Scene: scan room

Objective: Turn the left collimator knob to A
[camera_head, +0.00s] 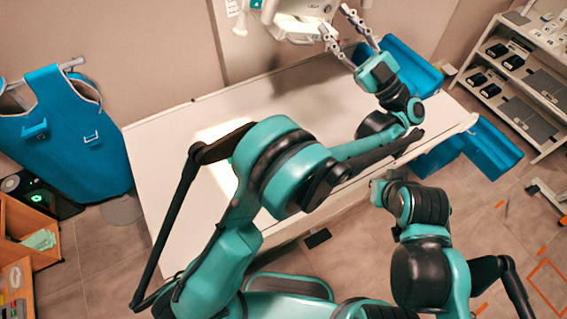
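The white collimator housing (300,20) hangs at the top edge of the view, above the far side of the table, and is partly cut off by the frame. I cannot make out its knobs or any letter on it. My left gripper (335,18) reaches up from the teal wrist to the right of the housing. Its two fingers are spread apart with nothing visible between them. One fingertip overlaps the housing's right side in the picture; I cannot tell whether it touches.
A long white table (160,150) lies under my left arm, with a lit patch on it. Blue pads (410,65) stand at its right end. A blue apron (65,140) hangs at left. A shelf rack (520,85) stands at right. Floor is open at lower right.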

